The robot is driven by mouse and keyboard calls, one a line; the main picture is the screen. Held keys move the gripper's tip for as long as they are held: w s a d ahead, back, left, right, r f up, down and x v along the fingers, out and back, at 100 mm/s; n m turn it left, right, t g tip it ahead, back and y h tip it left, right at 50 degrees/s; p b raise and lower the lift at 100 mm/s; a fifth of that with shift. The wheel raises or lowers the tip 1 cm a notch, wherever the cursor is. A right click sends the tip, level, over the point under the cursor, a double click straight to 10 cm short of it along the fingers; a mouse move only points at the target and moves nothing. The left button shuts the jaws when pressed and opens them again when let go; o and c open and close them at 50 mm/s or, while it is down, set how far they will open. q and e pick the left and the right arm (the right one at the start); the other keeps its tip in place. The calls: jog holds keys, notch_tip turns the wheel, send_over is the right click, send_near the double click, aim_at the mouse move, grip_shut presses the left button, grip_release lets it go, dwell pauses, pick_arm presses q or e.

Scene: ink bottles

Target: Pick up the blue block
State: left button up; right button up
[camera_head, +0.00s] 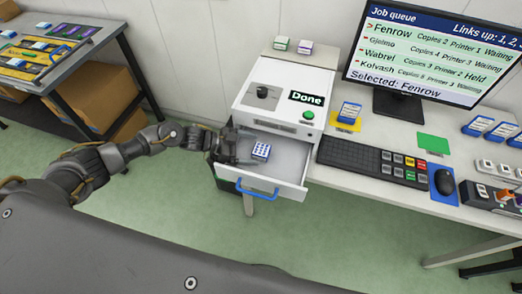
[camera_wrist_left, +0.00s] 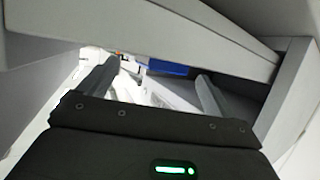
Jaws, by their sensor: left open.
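A small blue block (camera_head: 261,150) with white spots on its top lies in the open drawer (camera_head: 290,185) of the white machine. My left gripper (camera_head: 243,150) is at the drawer's left side, just left of the block, and is open. The left wrist view shows its two fingers apart (camera_wrist_left: 152,92), with grey drawer-like walls around them. A blue patch (camera_wrist_left: 168,68) shows beyond the fingers there; I cannot tell whether it is the block. My right gripper is not in view.
A black keyboard (camera_head: 350,158), a monitor (camera_head: 430,50) and a mouse (camera_head: 445,182) stand to the right. A rack table (camera_head: 50,50) is at left.

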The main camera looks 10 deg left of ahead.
aim_at(258, 150)
pick_arm(q)
jog(key=shift+x, duration=1.4)
jog(key=shift+r, duration=0.1)
jog(key=c, duration=1.2)
jog(key=shift+s+d+r, duration=0.15)
jog(key=shift+r, duration=0.25)
notch_tip(258, 150, up, 11)
jog(key=b, duration=0.1)
jog(key=s+d+b, duration=0.1)
jog(key=s+d, duration=0.3)
jog(key=s, duration=0.1)
jog(key=s+d+b, duration=0.1)
jog(key=s+d, duration=0.3)
jog(key=s+d+b, duration=0.1)
jog(key=s+d, duration=0.4)
jog(key=shift+s+f, duration=0.2)
jog(key=shift+s, duration=0.15)
